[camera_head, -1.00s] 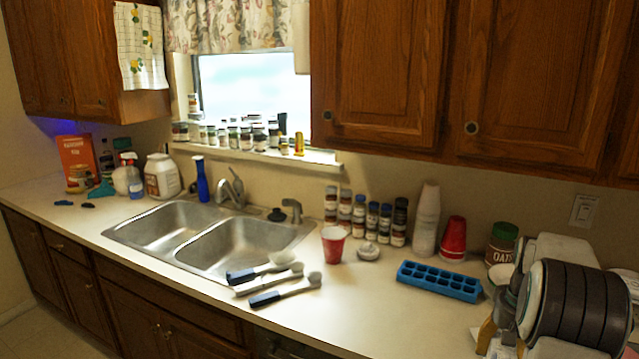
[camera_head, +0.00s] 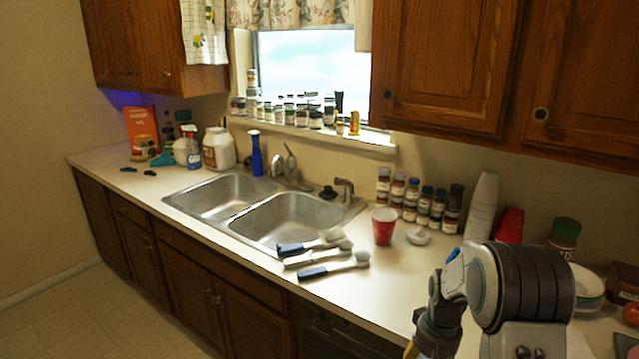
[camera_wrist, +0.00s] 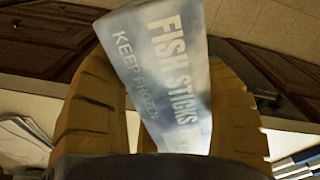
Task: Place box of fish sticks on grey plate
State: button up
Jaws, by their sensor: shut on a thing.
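The box of fish sticks (camera_wrist: 168,75) fills the middle of the wrist view, a pale blue-grey carton with "FISH STICKS" and "KEEP FROZEN" on it. My gripper (camera_wrist: 165,115) is shut on it, with a tan finger on each side, and the box sits tilted between them. In the head view only a little of my gripper (camera_head: 411,350) shows at the bottom edge, and the box is not visible there. I cannot make out a grey plate in either view.
Spice jars (camera_head: 410,200) and stacked cups (camera_head: 482,205) stand along the wall. Bare counter (camera_head: 400,275) shows right of the utensils.

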jog(key=w+a+f+n, duration=0.1)
jog(key=w+a+f, duration=0.1)
jog(key=a, duration=0.5)
jog(key=shift+w+a+f+n, duration=0.2)
jog(key=shift+a+f+n, duration=0.15)
jog(key=shift+f, duration=0.4)
